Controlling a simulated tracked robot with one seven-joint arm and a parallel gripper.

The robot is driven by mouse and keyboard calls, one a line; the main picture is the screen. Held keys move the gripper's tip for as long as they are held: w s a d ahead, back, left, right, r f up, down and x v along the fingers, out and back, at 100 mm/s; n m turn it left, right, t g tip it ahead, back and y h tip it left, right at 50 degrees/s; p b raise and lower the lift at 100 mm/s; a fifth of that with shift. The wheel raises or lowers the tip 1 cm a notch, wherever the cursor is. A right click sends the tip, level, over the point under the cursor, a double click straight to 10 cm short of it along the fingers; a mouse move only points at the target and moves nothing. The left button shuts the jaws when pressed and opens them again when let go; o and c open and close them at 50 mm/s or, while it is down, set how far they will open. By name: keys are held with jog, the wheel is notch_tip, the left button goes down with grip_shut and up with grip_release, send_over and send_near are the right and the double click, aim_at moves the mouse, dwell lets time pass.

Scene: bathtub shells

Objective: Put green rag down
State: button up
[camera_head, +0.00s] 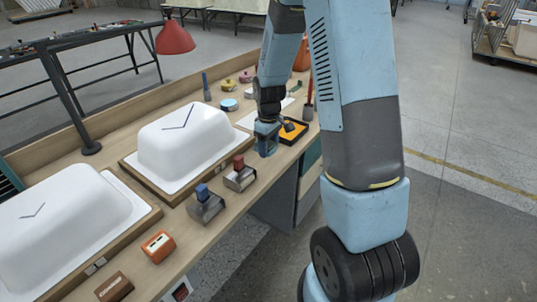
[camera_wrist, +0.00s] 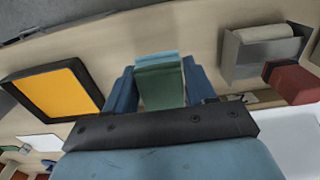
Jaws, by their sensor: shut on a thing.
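The green rag (camera_wrist: 160,88) shows in the wrist view as a folded block between the two blue fingers of my gripper (camera_wrist: 161,76). The fingers are shut on it from both sides. A light blue strip shows along its far edge. The bench top lies beyond the rag; I cannot tell whether the rag touches it. In the head view my gripper (camera_head: 267,140) is low over the right part of the wooden bench (camera_head: 232,205), beside the black tray with an orange inside (camera_head: 291,130). I cannot make out the rag there.
The tray (camera_wrist: 57,90) is left of the rag in the wrist view. A metal holder with a roll (camera_wrist: 262,52) and a red block (camera_wrist: 292,82) are on the right. Two white tub shells (camera_head: 183,140) (camera_head: 68,228) fill the bench's left. A red lamp (camera_head: 175,38) overhangs the bench.

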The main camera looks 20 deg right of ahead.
aim_at(269, 161)
jog(key=shift+w+d+f, duration=0.3)
jog(key=shift+w+f, duration=0.3)
jog(key=shift+f, duration=0.2)
notch_tip(269, 161, down, 3)
jog(key=shift+w+f, duration=0.1)
jog(key=shift+f, duration=0.05)
jog(key=shift+f, duration=0.25)
